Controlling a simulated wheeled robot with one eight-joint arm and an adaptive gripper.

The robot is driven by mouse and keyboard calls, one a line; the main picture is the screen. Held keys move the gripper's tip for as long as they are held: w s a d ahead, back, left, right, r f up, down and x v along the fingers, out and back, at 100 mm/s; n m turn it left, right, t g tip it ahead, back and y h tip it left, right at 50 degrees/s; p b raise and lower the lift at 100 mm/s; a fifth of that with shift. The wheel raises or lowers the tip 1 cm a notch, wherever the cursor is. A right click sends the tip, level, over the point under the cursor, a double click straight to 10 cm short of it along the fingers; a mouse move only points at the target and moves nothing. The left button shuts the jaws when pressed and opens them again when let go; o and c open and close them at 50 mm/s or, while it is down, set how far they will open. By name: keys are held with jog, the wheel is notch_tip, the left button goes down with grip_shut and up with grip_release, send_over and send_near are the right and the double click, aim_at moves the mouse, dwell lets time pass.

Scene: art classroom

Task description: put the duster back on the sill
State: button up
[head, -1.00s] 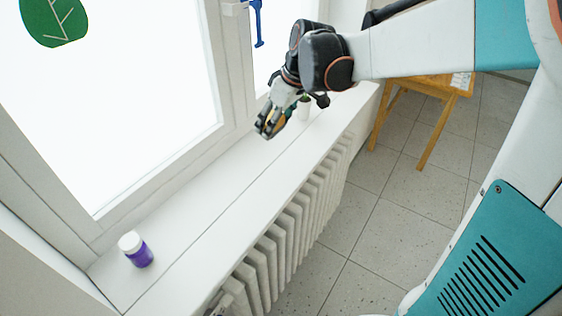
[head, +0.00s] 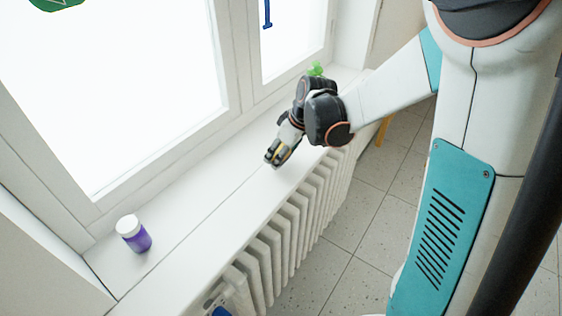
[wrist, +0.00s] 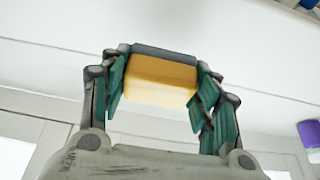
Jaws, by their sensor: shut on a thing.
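The duster (wrist: 160,78) is a yellow-orange block with a dark grey layer along one side. My gripper (head: 275,160) is shut on it, with a finger at each end in the wrist view. In the head view only a small yellow patch of the duster (head: 284,153) shows between the fingers. The white window sill (head: 195,215) runs along the window, and my gripper is over its middle stretch, towards the front edge. I cannot tell whether the duster touches the sill.
A purple jar with a white lid (head: 134,234) stands on the near part of the sill. A green thing (head: 316,69) shows behind my wrist. The sill is clear between jar and gripper. A white radiator (head: 285,225) is below the front edge.

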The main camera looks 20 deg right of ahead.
jog(key=shift+f+b, duration=0.4)
jog(key=shift+f, duration=1.2)
jog(key=shift+f, duration=0.2)
jog(key=o, duration=1.2)
jog(key=shift+r, duration=0.1)
jog(key=p+v, duration=0.3)
jog(key=v, duration=0.9)
jog(key=shift+r+p, duration=0.15)
jog(key=shift+p, duration=0.15)
jog(key=shift+w, duration=0.1)
